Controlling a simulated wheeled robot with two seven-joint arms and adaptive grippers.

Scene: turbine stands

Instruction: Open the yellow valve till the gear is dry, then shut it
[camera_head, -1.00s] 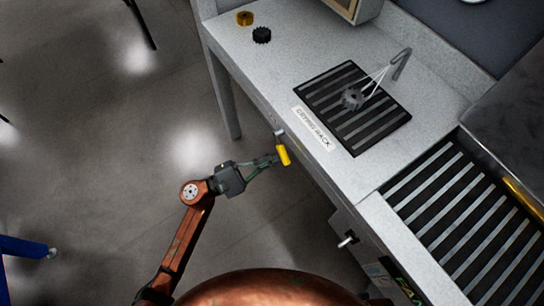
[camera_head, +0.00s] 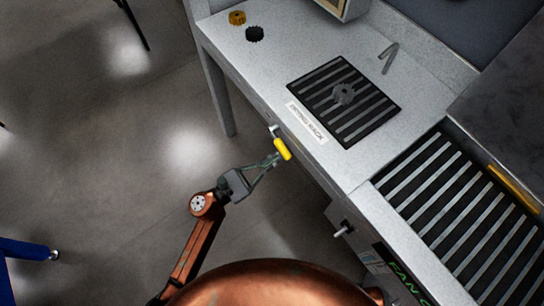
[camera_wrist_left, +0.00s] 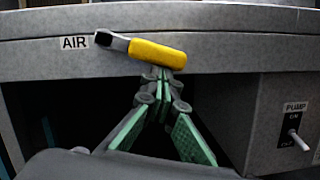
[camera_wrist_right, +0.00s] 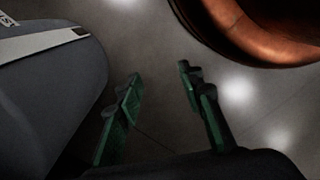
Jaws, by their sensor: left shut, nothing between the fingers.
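The yellow valve handle (camera_head: 282,149) sits on the counter's front face. In the left wrist view the yellow handle (camera_wrist_left: 158,54) lies nearly level, its right end slightly lower, beside the AIR label (camera_wrist_left: 74,43). My left gripper (camera_head: 277,158) is shut and empty; its tips (camera_wrist_left: 163,76) are just below the handle, and I cannot tell whether they touch it. A grey gear (camera_head: 344,94) lies on the black drying rack (camera_head: 303,90). The bent nozzle (camera_head: 389,57) stands behind it, with no jet visible. My right gripper (camera_wrist_right: 160,82) is open and empty.
An orange-yellow gear (camera_head: 237,18) and a black gear (camera_head: 255,34) lie at the counter's far left. A pump switch (camera_head: 344,231) juts from the lower front, right of the valve. A slatted grate (camera_head: 440,200) is at right.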

